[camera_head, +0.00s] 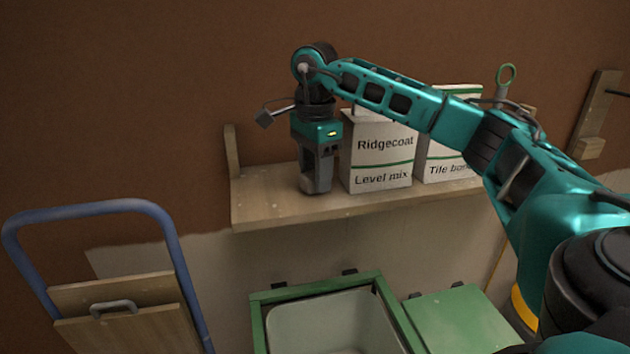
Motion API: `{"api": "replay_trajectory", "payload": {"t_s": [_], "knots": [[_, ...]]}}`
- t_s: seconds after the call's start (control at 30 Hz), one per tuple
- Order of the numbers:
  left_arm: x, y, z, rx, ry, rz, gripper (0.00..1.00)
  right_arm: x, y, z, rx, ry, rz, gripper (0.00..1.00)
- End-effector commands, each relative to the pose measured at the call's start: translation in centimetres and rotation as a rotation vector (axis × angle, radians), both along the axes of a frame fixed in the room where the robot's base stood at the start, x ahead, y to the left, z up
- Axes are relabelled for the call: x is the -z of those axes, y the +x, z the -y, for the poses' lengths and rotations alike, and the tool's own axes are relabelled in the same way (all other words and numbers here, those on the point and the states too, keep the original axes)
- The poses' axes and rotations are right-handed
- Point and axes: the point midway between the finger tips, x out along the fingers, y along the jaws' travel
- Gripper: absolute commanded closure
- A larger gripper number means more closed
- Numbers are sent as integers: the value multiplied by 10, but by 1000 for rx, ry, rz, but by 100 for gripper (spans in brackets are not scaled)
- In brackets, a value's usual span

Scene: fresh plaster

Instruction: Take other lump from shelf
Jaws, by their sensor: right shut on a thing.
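My right gripper (317,190) points straight down at the left part of the wooden shelf (265,212). It is shut on a small pale lump (306,184) that shows between and beside its fingers, at the shelf surface. The fingers hide most of the lump, and I cannot tell whether it still touches the shelf. My left gripper is not in view.
Right of my gripper, close by, stands a Ridgecoat Level mix box (378,165); a tile bond box (445,163) is beyond it. Below are a green-framed basin (330,322) and a green lid (462,322). A blue-framed trolley (165,225) stands at left.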

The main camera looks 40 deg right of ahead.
Motion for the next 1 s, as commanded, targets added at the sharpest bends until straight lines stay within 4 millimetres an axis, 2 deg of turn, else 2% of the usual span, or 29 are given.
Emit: {"api": "replay_trajectory", "payload": {"t_s": [0.27,0.47,0.67,0.83,1.0], "knots": [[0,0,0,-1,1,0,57,-2,0,0,-1,1,2,88],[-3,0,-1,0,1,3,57,-16,1,-1,-1,0,3,88],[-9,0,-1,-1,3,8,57,-53,1,-1,-1,2,6,88],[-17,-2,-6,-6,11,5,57,-98,1,-1,-1,2,6,88],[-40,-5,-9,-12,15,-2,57,-143,1,0,0,-1,5,88]]}}
